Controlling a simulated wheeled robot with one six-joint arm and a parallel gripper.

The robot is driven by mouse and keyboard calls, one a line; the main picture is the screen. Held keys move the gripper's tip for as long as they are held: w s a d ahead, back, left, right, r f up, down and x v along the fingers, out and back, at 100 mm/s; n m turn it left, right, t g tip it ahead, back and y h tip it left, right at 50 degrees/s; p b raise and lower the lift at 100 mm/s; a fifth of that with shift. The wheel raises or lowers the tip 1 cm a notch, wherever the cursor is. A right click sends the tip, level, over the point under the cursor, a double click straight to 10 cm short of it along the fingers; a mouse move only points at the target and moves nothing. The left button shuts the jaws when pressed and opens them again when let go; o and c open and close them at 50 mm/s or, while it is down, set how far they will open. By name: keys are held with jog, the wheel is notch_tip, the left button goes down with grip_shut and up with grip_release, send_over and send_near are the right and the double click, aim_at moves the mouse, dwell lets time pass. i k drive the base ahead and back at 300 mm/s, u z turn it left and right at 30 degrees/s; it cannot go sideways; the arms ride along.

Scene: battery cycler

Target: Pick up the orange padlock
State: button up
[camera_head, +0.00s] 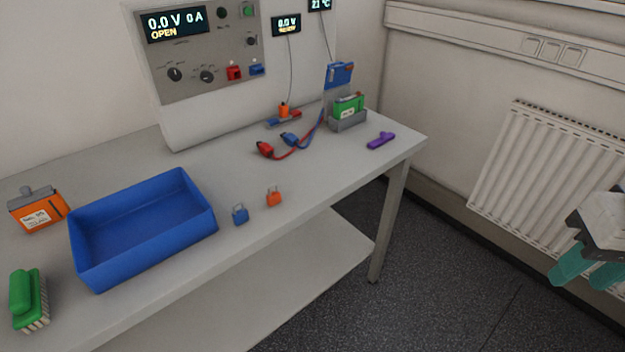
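The orange padlock (274,198) stands on the grey bench (330,190) near its front edge. A blue padlock (240,214) stands just to its left, a small gap apart. My gripper (588,275) is at the far right edge of the head view, in front of the radiator and far from the padlock. Its two teal fingers are apart with nothing seen between them. Part of my gripper is cut off by the picture's edge.
A blue tray (195,225) lies left of the padlocks. Red and blue clamps (265,149) with cables, a green battery (348,106) in a grey holder and a purple item (381,140) lie behind and right.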

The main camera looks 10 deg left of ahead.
aim_at(272, 198)
jog(key=z, duration=1.25)
jog(key=k, duration=1.05)
jog(key=u, duration=1.7)
jog(key=i, duration=0.5)
